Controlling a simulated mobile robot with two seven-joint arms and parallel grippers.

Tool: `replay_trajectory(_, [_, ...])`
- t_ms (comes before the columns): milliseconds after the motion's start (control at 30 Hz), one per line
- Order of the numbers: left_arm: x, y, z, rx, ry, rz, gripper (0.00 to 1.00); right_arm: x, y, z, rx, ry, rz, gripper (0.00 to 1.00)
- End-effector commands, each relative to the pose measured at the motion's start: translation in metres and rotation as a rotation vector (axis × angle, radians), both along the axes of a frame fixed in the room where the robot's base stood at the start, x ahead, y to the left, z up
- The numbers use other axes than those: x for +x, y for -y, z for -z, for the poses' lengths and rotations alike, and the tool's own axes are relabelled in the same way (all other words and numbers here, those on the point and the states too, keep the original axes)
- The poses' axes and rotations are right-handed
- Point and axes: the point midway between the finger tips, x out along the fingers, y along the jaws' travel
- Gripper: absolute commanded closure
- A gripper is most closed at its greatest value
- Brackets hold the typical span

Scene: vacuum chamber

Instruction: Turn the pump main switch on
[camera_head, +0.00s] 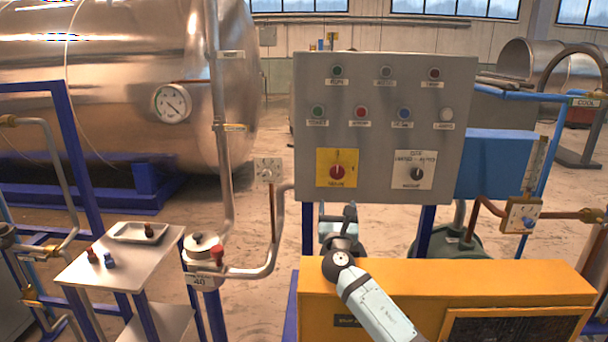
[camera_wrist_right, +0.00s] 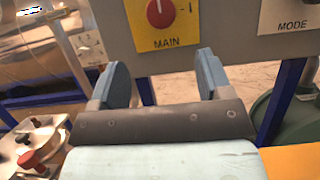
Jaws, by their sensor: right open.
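The main switch is a red rotary knob (camera_head: 337,171) on a yellow plate (camera_head: 324,181) at the lower left of the grey control panel (camera_head: 385,75). In the right wrist view the knob (camera_wrist_right: 160,12) shows at the top, above the label MAIN. Its white mark points roughly upward, and a 1 is printed to its right. My right gripper (camera_head: 338,213) is below the plate in the head view. In the right wrist view its two blue fingers (camera_wrist_right: 163,74) are wide apart and empty, below the knob and not touching it. My left gripper is not in view.
A mode knob (camera_head: 417,174) on a white plate sits to the right. Lamps and buttons fill the panel above. An orange cabinet (camera_head: 500,275) lies below my right arm. A pipe (camera_head: 277,235) and a pot with a red knob (camera_head: 203,247) stand at left.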

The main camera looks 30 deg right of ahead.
Motion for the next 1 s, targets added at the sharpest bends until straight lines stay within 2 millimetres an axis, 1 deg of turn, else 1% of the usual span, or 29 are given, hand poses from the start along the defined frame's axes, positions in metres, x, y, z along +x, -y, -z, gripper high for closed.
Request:
replay_trajectory(167, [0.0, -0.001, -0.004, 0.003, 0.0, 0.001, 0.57, 0.013, 0.009, -0.011, -0.017, 0.0, 0.01, 0.28])
replay_trajectory(267, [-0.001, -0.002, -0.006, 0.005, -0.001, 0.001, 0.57, 0.027, 0.018, -0.018, -0.014, 0.001, 0.01, 0.28])
replay_trajectory(500, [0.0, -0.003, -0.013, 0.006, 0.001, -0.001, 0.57, 0.068, 0.043, -0.038, -0.011, 0.0, 0.008, 0.28])
replay_trajectory(700, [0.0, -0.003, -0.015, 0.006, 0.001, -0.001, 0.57, 0.095, 0.059, -0.049, -0.012, 0.0, 0.007, 0.28])
replay_trajectory(833, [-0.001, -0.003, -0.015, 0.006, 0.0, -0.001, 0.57, 0.104, 0.064, -0.053, -0.012, -0.001, 0.005, 0.28])
replay_trajectory(1000, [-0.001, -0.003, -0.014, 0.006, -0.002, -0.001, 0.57, 0.109, 0.067, -0.055, -0.01, 0.0, 0.005, 0.28])
